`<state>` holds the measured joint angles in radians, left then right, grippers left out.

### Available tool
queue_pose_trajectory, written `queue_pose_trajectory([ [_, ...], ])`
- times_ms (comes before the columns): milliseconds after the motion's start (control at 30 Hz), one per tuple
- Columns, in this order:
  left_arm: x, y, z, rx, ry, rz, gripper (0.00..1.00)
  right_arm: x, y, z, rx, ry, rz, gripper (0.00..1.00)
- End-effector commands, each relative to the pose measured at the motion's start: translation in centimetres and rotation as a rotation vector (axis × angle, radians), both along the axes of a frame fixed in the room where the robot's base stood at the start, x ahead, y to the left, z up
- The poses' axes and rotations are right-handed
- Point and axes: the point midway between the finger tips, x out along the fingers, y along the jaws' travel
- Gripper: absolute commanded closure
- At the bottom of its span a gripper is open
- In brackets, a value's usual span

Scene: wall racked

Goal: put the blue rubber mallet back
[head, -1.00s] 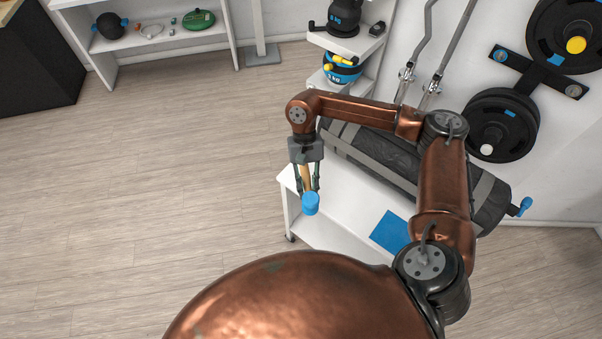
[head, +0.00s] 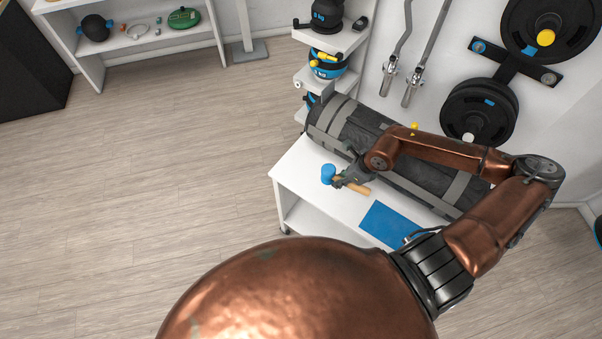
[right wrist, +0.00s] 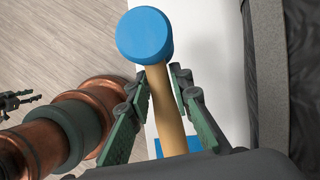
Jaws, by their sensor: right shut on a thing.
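The blue rubber mallet has a blue head (head: 328,174) and a pale wooden handle (head: 357,187). My right gripper (head: 347,179) is shut on the handle and holds the mallet roughly level over the white bench. In the right wrist view the fingers (right wrist: 160,95) close around the handle from both sides, with the blue head (right wrist: 145,36) beyond them. A blue mat (head: 385,222) lies on the bench, to the right of the mallet. A small dark gripper-like part, seemingly my left gripper (right wrist: 16,101), shows at the left edge of the wrist view; its jaws are unclear.
The white bench (head: 297,170) has a bare left end. A long dark bag with grey straps (head: 360,133) lies along its back. Weight plates (head: 480,112) and bars (head: 425,55) hang on the wall behind. A shelf with balls (head: 329,64) stands beyond.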

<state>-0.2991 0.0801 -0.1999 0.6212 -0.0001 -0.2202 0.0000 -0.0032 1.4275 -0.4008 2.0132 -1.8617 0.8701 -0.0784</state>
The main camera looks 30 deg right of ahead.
Motion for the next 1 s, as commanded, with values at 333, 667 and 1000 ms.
queue_pose_trajectory([
  [333, 0.2, 0.0, 0.3, 0.000, -0.002, 0.000, 0.60, -0.4, -0.9, 0.5, 0.000, 0.003, -0.123, 1.00],
  [667, 0.0, 0.0, 0.5, 0.000, 0.000, 0.000, 0.60, 0.9, -0.2, 0.0, 0.005, 0.000, -0.122, 1.00],
  [1000, -0.1, 0.0, 1.9, 0.000, 0.001, 0.000, 0.60, 7.9, 3.1, -3.2, 0.007, 0.002, -0.121, 1.00],
])
